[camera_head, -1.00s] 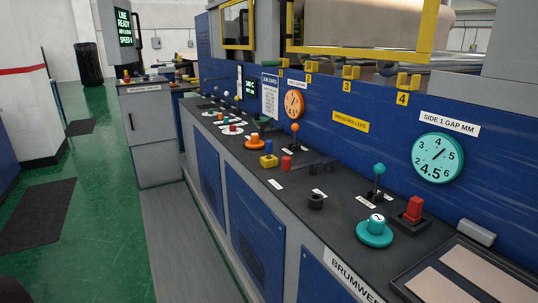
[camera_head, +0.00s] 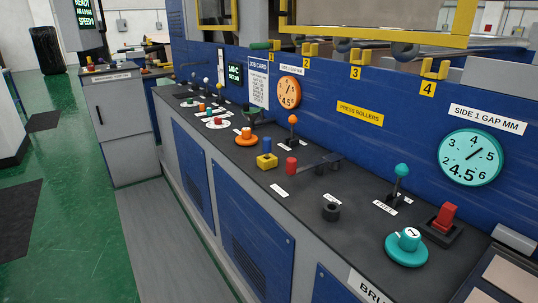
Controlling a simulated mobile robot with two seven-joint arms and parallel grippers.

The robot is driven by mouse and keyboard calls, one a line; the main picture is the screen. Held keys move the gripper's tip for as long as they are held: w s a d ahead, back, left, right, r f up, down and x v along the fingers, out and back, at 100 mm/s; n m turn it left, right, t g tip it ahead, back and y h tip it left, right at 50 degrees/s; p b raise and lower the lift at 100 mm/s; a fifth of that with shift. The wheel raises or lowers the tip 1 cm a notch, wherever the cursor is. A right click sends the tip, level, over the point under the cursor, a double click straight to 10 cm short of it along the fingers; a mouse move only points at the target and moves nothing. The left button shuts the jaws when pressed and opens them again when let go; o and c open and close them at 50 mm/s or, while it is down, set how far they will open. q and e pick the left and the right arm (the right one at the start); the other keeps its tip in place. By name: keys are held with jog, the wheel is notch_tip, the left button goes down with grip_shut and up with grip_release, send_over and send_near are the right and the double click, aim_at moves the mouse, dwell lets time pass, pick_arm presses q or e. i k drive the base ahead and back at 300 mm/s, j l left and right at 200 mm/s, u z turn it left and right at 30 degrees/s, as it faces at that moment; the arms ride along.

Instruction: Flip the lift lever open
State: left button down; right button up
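I cannot read which control is labelled as the lift lever. A low dark lever arm with a red upright handle (camera_head: 291,166) lies across the console top, its handle end toward the front. A teal-knobbed lever (camera_head: 401,172) stands nearly upright to its right. An orange-knobbed lever (camera_head: 293,121) stands upright behind the red handle. Neither of my grippers is in view, and nothing touches these controls.
The dark console top (camera_head: 310,225) also carries a teal dial knob (camera_head: 407,246), a red switch (camera_head: 444,217), a black knob (camera_head: 331,210), a yellow block (camera_head: 265,161) and an orange knob (camera_head: 244,137). Green floor (camera_head: 85,220) is clear at left.

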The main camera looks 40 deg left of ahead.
aim_at(291, 170)
jog(key=i+j, duration=0.1)
jog(key=j, duration=0.3)
jog(key=i+j, duration=0.1)
jog(key=j, duration=0.3)
jog(key=i+j, duration=0.1)
jog(key=j, duration=0.25)
